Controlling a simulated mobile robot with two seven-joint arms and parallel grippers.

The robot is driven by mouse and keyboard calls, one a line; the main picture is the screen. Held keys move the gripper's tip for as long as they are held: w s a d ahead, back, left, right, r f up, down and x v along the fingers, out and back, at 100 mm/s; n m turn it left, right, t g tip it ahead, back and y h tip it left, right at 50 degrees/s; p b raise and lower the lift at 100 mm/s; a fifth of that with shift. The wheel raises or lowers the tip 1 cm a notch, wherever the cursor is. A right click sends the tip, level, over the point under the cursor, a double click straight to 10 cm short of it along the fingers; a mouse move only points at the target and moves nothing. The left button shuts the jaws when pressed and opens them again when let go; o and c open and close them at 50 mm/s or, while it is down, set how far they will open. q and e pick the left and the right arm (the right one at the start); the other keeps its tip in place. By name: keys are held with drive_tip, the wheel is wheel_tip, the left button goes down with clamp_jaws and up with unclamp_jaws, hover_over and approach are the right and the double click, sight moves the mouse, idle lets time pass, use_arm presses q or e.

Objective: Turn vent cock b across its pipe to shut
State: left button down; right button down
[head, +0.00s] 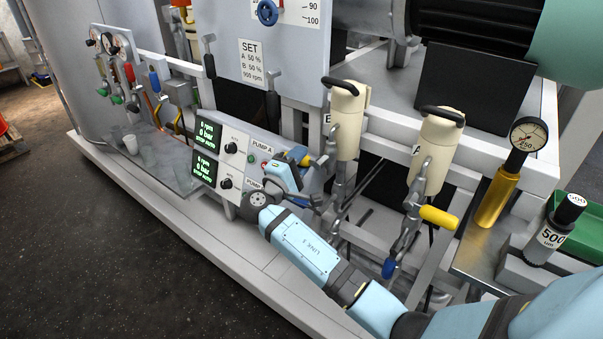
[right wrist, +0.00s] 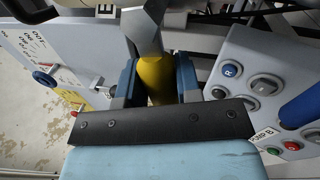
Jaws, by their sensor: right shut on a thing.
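Vent cock b has a yellow handle (head: 299,153) beside the pipe under the cream cylinder marked B (head: 347,120). Most of this handle is hidden by my gripper in the head view. My right gripper (head: 302,160) is shut on it. In the right wrist view the yellow handle (right wrist: 155,78) lies between the two blue fingers, below a grey metal fitting (right wrist: 145,30). The handle's exact angle to its pipe is hard to tell. The other cock's yellow handle (head: 439,217), under the cylinder marked A (head: 436,150), sticks out sideways to the right. My left gripper is not in view.
The pump panel (head: 232,150) with two green displays stands close left of my gripper. Pipework and frame beams lie to the right. A blue-tipped lever (head: 389,268) hangs below cylinder A. A pressure gauge (head: 528,135) stands at the right. The dark floor (head: 100,240) at left is clear.

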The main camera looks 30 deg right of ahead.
use_arm(q)
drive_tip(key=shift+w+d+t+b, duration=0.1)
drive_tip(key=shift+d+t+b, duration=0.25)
drive_tip(key=shift+b, duration=0.45)
use_arm(e)
drive_tip(key=shift+r+m, duration=0.35)
drive_tip(key=shift+m, duration=0.85)
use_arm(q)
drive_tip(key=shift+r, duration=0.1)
use_arm(e)
drive_tip(key=shift+r+g, duration=0.1)
drive_tip(key=shift+g, duration=0.2)
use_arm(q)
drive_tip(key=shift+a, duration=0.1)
use_arm(e)
drive_tip(key=c, duration=0.8)
unclamp_jaws()
drive_tip(key=shift+r, duration=0.15)
